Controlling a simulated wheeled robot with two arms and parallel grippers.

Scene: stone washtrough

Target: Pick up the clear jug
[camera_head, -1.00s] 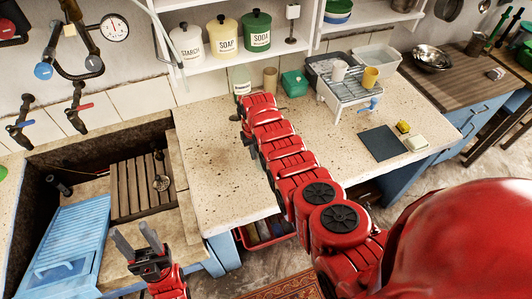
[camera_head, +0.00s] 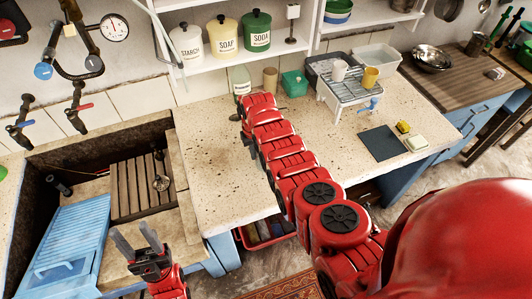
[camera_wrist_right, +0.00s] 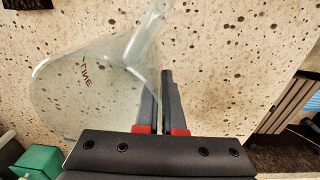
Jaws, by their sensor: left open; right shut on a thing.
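The clear jug (camera_wrist_right: 85,90) fills the upper left of the right wrist view, see-through with dark red lettering. In the head view, I cannot make out the jug behind my right arm.
The speckled counter (camera_head: 205,170) is mostly clear. A green box (camera_head: 293,83), a brown cup (camera_head: 270,78) and a pale labelled container (camera_head: 240,77) stand near the wall. A dish rack (camera_head: 350,90) is to the right. The stone sink (camera_head: 85,165) lies left.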

